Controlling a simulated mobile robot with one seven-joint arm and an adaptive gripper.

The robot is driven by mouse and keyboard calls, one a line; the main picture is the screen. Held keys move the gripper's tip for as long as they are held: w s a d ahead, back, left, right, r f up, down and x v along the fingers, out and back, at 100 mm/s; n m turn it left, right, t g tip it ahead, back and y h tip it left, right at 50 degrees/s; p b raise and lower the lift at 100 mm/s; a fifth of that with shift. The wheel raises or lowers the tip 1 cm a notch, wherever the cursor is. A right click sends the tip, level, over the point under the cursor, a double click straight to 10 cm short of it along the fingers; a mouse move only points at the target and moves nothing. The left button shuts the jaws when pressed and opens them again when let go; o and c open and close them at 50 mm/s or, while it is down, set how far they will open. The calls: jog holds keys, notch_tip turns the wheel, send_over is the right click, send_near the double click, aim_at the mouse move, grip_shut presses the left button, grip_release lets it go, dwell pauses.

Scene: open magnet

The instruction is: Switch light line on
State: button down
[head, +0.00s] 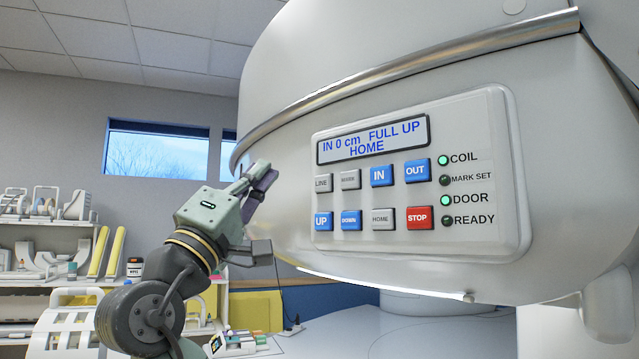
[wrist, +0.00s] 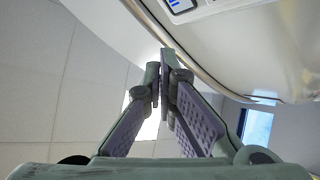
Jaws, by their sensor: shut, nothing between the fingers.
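The control panel (head: 472,250) is on the white magnet housing. Its LINE button (head: 323,184) is grey, at the left end of the top button row, next to another grey button (head: 350,180). The display reads "IN 0 cm FULL UP HOME". The COIL and DOOR lamps glow green; MARK SET and READY are dark. My gripper (head: 268,172) is left of the panel, apart from the buttons, with its fingers pointing up and right. In the wrist view its fingertips (wrist: 163,62) are together and empty, and a corner of the panel (wrist: 205,8) shows at the top.
The curved magnet housing (head: 400,60) with a metal trim strip fills the right side. A bright strip (head: 380,284) runs under the panel. Shelves (head: 45,226) with coils and yellow pads stand at the left. Free air lies between my gripper and the panel.

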jog(key=shift+w, duration=0.1)
jog(key=p, duration=0.2)
send_near(318, 168)
jog(key=shift+w+d+r, duration=0.1)
jog(key=shift+w+r, duration=0.15)
jog(key=shift+r, duration=0.35)
jog(key=shift+w+d+r, duration=0.15)
jog(key=shift+w+r, duration=0.05)
jog(key=shift+r, duration=0.4)
jog(key=shift+w+d+r, duration=0.1)
jog(key=shift+w+r, duration=0.15)
jog(key=shift+r, duration=0.35)
jog(key=shift+w+d, duration=0.1)
jog(key=shift+w, duration=0.05)
jog(key=shift+w+d, duration=0.2)
jog(key=shift+w+d, duration=0.35)
jog(key=shift+d, duration=0.05)
dwell(1.0)
jog(key=shift+s+a+b, duration=0.35)
jog(key=shift+s+a, duration=0.3)
jog(key=shift+s, duration=0.05)
jog(key=shift+s+a+b, duration=0.45)
jog(key=shift+s+a, duration=1.25)
jog(key=shift+a, duration=0.1)
